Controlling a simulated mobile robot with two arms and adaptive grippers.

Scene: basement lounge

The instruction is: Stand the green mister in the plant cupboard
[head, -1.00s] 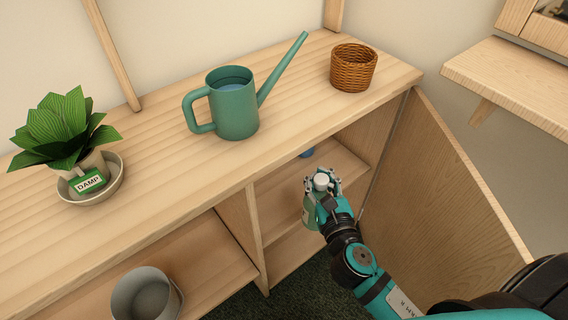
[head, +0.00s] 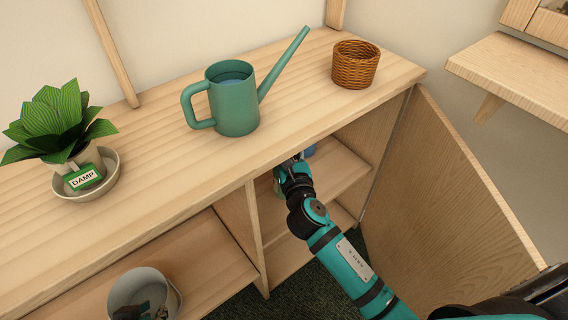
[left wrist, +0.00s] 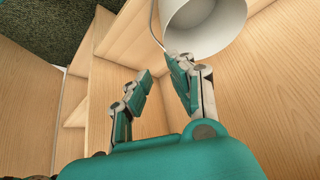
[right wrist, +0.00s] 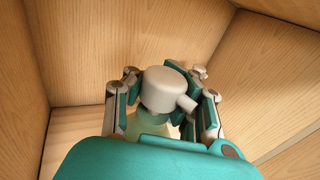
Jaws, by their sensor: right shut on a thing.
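The green mister has a pale grey spray head and a translucent green body. In the right wrist view the mister (right wrist: 166,82) is upright between the fingers of my right gripper (right wrist: 165,100), which is shut on it. In the head view my right arm reaches into the open right compartment of the plant cupboard (head: 240,225), under the top, and the mister is mostly hidden there. My left gripper (head: 142,312) shows at the bottom of the head view, in front of the grey bucket. In the left wrist view its fingers (left wrist: 160,85) are apart and empty.
The cupboard door (head: 450,190) is open to the right. A grey bucket (head: 125,288) is at lower left. A watering can (head: 235,108), a wicker basket (head: 355,66) and a potted plant (head: 55,125) stand on top.

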